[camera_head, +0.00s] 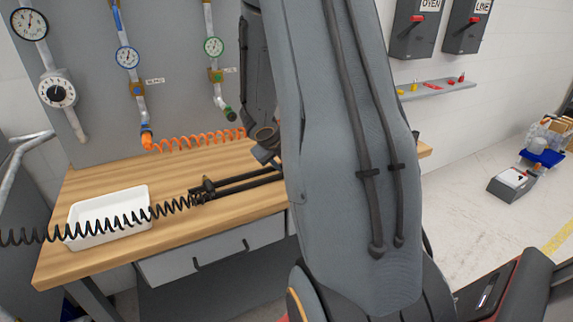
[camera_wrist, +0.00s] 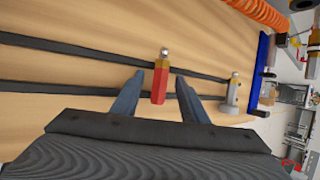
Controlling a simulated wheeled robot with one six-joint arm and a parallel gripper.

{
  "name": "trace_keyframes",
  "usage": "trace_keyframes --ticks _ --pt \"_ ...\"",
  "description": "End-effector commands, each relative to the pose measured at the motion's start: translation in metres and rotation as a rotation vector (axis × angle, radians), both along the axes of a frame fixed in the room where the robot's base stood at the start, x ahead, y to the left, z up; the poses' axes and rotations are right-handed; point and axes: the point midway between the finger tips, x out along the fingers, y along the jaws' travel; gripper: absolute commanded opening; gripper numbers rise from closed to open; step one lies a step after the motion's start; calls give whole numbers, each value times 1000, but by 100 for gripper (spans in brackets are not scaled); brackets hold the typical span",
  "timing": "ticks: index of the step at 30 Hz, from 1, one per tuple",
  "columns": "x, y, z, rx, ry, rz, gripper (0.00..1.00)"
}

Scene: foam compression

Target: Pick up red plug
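The red plug (camera_wrist: 160,84), with a brass-coloured collar and a small metal tip, is over the wooden table (camera_wrist: 60,20) in the wrist view. My gripper (camera_wrist: 160,80) is open, with one finger on each side of the plug. Gaps show between the plug and both fingers. In the head view my arm hides most of the table's right part, and the red plug on the table is not visible there.
Two black rails (camera_wrist: 60,45) run along the table; a grey fitting with a brass top (camera_wrist: 232,92) stands right of the plug. In the head view, a white tray (camera_head: 75,215), a black coiled hose (camera_head: 130,218) and an orange hose (camera_head: 195,140) lie left of my arm.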

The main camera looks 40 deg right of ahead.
Motion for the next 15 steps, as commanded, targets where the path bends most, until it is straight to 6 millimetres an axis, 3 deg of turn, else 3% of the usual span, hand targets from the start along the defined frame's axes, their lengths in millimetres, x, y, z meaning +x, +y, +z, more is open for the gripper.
trace_keyframes --ticks 6,13,15 --pt "0 0 0 0 -1 -1 38" --pt "0 0 0 0 -1 -1 0" --pt "0 0 0 0 -1 -1 0"
